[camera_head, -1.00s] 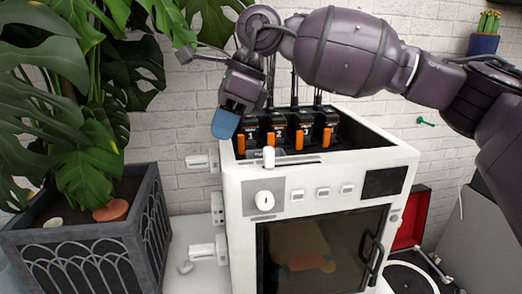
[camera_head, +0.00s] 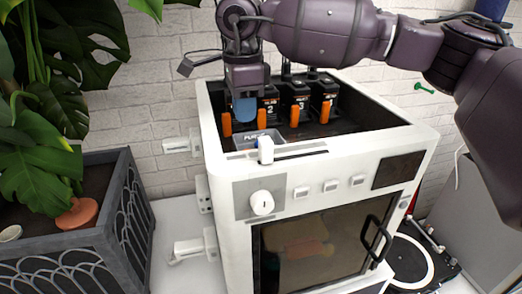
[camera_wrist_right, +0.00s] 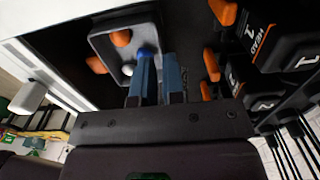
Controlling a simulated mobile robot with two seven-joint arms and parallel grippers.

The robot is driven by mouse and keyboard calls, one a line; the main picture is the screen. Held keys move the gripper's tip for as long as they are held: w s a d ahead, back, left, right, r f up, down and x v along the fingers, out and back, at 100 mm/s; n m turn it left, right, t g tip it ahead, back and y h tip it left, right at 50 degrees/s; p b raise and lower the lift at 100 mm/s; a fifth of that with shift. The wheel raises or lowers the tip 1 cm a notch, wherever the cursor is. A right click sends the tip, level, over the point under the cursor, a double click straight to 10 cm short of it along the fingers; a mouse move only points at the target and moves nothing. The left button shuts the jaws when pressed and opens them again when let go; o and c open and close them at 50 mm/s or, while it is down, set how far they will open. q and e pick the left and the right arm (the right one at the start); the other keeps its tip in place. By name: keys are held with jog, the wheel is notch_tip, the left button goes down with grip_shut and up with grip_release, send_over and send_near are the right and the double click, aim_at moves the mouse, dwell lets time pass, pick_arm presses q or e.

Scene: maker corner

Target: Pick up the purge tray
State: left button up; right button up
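The purge tray (camera_head: 258,139) is a small grey tray, its front label partly readable, inside the open top of the white machine, behind the front rim. In the right wrist view the tray (camera_wrist_right: 103,48) holds orange, white and blue lumps. My right gripper (camera_head: 245,112) points down just above and behind the tray. In the wrist view its two blue fingers (camera_wrist_right: 158,75) are apart with a narrow gap, near the tray's edge. One finger overlaps the tray and the other lies outside it. I cannot tell whether they touch it. My left gripper is not in view.
Black tool heads with orange levers (camera_head: 295,110) stand close behind and beside the tray. The white machine (camera_head: 230,190) has a raised rim and a white slider knob (camera_head: 265,150) in front of the tray. A planter (camera_head: 75,225) stands to the left.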

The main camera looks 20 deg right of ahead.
aim_at(241, 141)
jog(key=f, duration=0.2)
jog(key=f+p, duration=0.1)
jog(key=f, duration=0.1)
jog(key=shift+a+f, duration=0.2)
jog(key=shift+f, duration=0.5)
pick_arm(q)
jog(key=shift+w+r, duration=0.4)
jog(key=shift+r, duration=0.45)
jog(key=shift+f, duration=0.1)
pick_arm(e)
grip_shut()
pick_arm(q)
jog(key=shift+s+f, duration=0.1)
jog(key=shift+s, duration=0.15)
